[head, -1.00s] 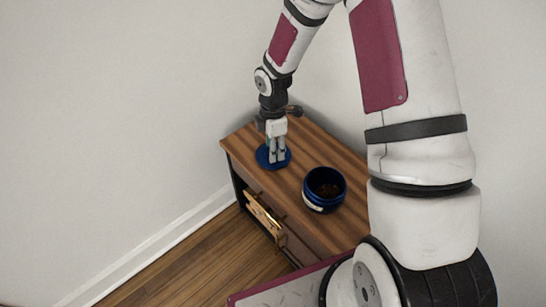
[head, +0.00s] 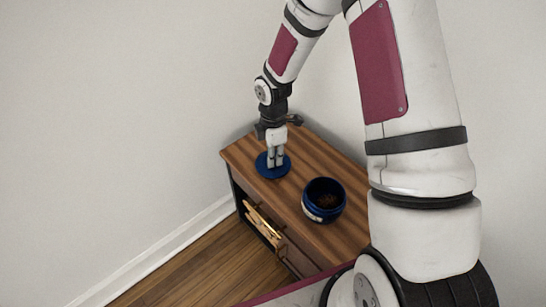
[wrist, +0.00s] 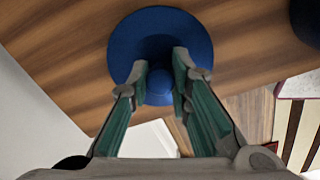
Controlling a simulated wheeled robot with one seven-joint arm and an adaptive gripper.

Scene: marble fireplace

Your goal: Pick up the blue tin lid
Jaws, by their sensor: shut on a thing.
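The blue tin lid (head: 262,171) is a round dark-blue disc at the left end of the wooden cabinet top. In the wrist view the lid (wrist: 190,32) fills the top middle, with its round knob between my fingertips. My gripper (head: 275,160) points down over the lid and is shut on its knob; it also shows in the wrist view (wrist: 160,76). The lid looks flat, and I cannot tell whether it touches the wood or hangs just above it. The fingers hide part of it.
An open dark-blue tin (head: 313,211) with dark contents stands to the right of the lid on the wooden cabinet (head: 350,180). An open shelf with golden items (head: 262,224) is in the cabinet's front. Pale walls stand close behind.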

